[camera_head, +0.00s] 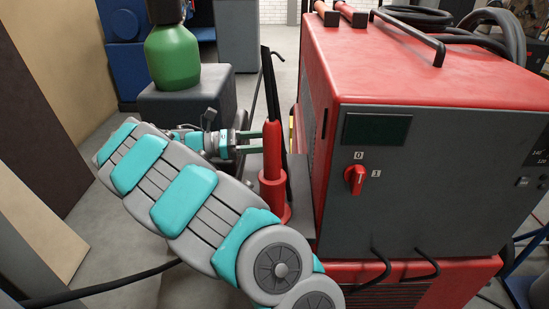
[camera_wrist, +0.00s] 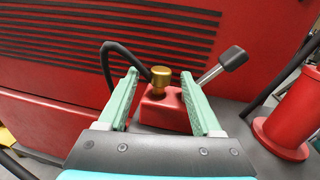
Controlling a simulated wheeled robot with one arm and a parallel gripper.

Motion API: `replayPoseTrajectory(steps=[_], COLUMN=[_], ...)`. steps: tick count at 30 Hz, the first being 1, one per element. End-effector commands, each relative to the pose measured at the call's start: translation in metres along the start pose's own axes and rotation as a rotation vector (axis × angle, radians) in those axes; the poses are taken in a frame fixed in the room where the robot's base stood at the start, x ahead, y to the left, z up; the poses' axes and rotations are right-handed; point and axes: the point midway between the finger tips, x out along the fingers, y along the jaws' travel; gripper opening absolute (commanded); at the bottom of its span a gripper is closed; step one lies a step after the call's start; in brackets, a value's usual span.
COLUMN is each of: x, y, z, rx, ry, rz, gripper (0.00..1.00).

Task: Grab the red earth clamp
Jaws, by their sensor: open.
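The red earth clamp (camera_wrist: 160,112) shows in the wrist view as a red block with a brass knob (camera_wrist: 160,80) on top. A lever with a dark grey grip (camera_wrist: 232,57) slants up to the right, and a black cable loops at its left. My gripper (camera_wrist: 158,72) is open, with one green finger on each side of the clamp in the picture. I cannot tell whether the fingers reach around it or touch it. In the head view my gripper (camera_head: 262,141) points right beside a red post; the clamp is hidden there.
The red flanged post (camera_head: 272,165) stands close by, right of the clamp in the wrist view (camera_wrist: 293,112). A large red and grey machine (camera_head: 400,190) stands behind the clamp, with a louvred red wall (camera_wrist: 90,40). A green bottle (camera_head: 172,55) stands at the back left.

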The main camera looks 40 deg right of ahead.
Motion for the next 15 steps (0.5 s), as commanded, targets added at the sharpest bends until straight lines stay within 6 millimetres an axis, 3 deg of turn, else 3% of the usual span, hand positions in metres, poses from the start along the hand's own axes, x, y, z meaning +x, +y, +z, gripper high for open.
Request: replayPoseTrajectory(steps=[10, 15], x=[0.044, 0.050], y=[-0.001, 0.000], z=[0.000, 0.000], rx=[-0.002, 0.000], ry=[-0.001, 0.001], rz=[-0.004, -0.001], gripper=[0.67, 0.67])
